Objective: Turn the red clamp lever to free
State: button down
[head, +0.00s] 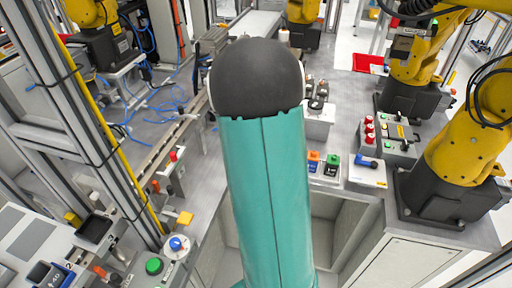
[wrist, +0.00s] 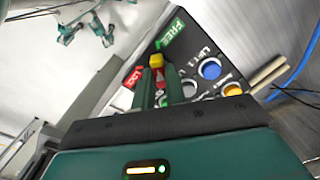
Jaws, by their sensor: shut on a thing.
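In the wrist view, my gripper (wrist: 158,82) has its two green fingers closed around the red clamp lever (wrist: 161,76), of which only a narrow red strip shows between them. A yellow piece (wrist: 156,60) shows just past the fingertips. The lever is on a dark panel with a green FREE label (wrist: 171,32) above and right of the fingers and a red LOCK label (wrist: 133,77) to their left. The fingers hide most of the lever, so its exact angle is unclear. In the head view my own arm hides the gripper, and I cannot make out the lever.
A blue button (wrist: 209,69), a white button (wrist: 189,89) and an orange button (wrist: 232,89) sit right of the fingers. A blue cable (wrist: 300,65) runs farther right. In the head view, yellow robot arms (head: 468,150) stand at the right and a metal frame (head: 90,120) at the left.

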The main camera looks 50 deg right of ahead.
jog(key=shift+m, duration=0.9)
jog(key=c, duration=1.4)
grip_release()
jog(key=shift+c, duration=0.2)
notch_tip(320, 180, up, 14)
